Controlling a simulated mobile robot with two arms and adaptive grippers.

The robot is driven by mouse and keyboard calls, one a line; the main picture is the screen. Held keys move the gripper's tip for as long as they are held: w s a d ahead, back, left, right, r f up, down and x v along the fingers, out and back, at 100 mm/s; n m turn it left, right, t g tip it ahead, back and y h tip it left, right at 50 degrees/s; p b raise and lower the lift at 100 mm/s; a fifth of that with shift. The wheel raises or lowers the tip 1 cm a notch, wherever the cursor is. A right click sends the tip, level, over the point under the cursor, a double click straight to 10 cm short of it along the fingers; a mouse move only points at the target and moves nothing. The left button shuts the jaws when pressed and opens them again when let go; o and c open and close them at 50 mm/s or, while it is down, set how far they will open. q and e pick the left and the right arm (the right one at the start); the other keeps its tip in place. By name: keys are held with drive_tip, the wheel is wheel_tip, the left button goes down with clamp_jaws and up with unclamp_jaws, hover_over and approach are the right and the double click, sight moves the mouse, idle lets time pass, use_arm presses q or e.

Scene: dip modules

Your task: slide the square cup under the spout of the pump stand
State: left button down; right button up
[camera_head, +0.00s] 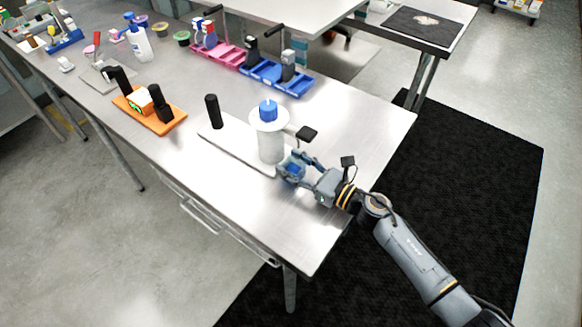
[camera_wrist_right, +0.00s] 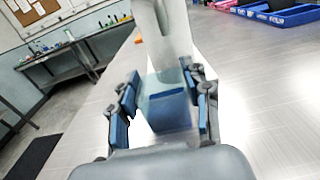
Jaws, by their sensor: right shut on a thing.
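The pump stand (camera_head: 271,145) is a pale column with a round top and a blue cap, standing at the end of a flat white base plate (camera_head: 238,142). A black paddle (camera_head: 306,133) sticks out from its side. My right gripper (camera_head: 293,167) is at the foot of the column, on its right side. It is shut on the square cup (camera_wrist_right: 166,100), a clear cup with blue in its lower part. The cup sits between the fingers, just in front of the column in the wrist view. In the head view the fingers partly hide the cup. My left gripper is out of view.
A black upright post (camera_head: 213,111) stands at the left part of the base plate. An orange tray (camera_head: 150,117) with black parts lies farther left. Pink (camera_head: 222,60) and blue (camera_head: 268,78) trays lie behind. The steel table (camera_head: 358,115) is clear to the right.

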drive_tip(key=shift+w+d+b, duration=0.55)
drive_tip(key=shift+w+d, duration=0.05)
drive_tip(key=shift+w, duration=0.15)
drive_tip(key=o, duration=1.2)
